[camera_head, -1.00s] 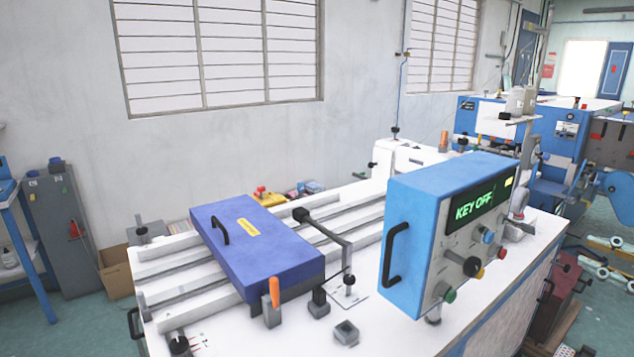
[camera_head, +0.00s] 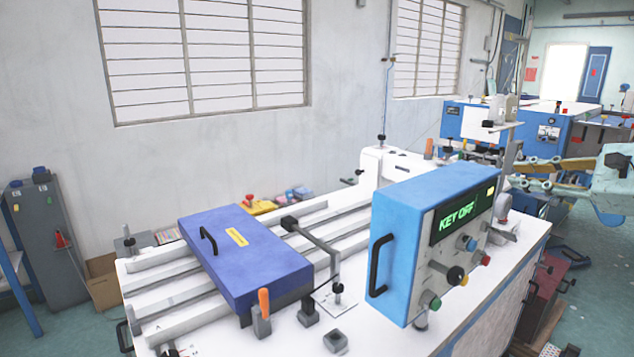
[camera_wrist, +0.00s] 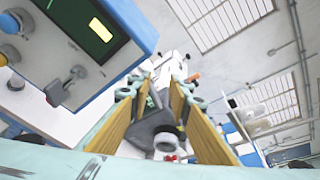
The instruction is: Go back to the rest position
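My gripper (camera_head: 522,177) is at the right of the head view, beyond the blue control box (camera_head: 405,230) and level with its top. It is light teal with tan finger pads. In the wrist view my gripper (camera_wrist: 155,95) has its two pads well apart, and I see nothing held. Grey machine parts (camera_wrist: 160,128) show through the gap, seemingly behind the fingers.
A purple-blue cover with a black handle (camera_head: 240,255) lies on the white sewing table (camera_head: 385,340). An orange-handled clamp (camera_head: 262,312) stands at its front corner. Blue machines (camera_head: 545,135) stand behind my gripper. Open floor (camera_head: 610,260) shows at the right.

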